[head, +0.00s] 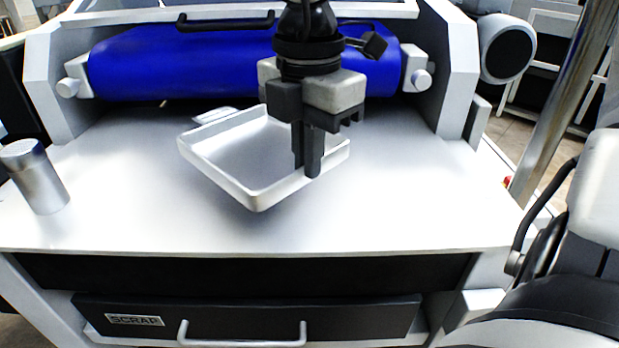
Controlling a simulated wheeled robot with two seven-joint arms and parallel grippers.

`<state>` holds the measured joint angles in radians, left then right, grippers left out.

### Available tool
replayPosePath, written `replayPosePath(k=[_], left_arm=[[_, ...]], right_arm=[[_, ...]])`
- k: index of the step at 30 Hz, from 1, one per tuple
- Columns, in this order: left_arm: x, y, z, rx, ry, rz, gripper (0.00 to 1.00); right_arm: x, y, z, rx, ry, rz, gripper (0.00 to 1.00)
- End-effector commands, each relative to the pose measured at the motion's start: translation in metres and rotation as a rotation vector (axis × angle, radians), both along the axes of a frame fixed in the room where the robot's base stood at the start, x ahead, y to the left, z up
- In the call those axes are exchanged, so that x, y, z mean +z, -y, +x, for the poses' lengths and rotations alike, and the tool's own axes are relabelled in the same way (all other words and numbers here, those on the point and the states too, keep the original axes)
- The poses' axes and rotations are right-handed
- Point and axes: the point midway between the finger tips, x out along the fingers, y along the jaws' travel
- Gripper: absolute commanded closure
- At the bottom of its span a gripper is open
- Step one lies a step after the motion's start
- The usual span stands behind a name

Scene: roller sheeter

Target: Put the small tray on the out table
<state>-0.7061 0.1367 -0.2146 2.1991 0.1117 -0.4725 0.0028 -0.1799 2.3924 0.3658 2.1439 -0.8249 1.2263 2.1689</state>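The small tray (225,140) is white, shallow and square with low walls. It appears slightly raised above the silver work surface, with a soft shadow below its near corner. My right gripper (306,168) comes down from the top over the tray's right part. Its two dark fingers are close together on the near right wall, one inside and one outside, and appear shut on it. The fingers hide part of that wall. My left gripper is out of view. I cannot tell which surface is the out table.
A blue roller (180,65) spans the back of the silver work surface (400,200) between white side housings. A metal shaker (35,178) stands at the left. Below the front edge is a dark drawer (350,315) labelled SCRAP with a handle. A metal post (565,105) rises at the right.

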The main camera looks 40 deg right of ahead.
Motion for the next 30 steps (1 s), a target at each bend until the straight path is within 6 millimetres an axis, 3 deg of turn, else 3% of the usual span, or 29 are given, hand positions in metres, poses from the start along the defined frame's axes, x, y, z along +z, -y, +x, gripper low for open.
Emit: replayPosePath(k=[3,12,18,30], left_arm=[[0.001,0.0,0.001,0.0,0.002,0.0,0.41],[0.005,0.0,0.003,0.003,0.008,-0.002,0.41],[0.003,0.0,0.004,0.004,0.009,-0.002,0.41],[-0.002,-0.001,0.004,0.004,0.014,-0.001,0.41]], right_arm=[[-0.02,0.012,0.01,0.0,-0.003,0.003,1.0],[-0.043,0.027,0.024,-0.002,-0.001,0.002,1.0],[-0.071,0.026,0.023,0.002,0.0,0.001,1.0],[-0.078,0.026,0.023,0.001,0.003,0.0,1.0]])
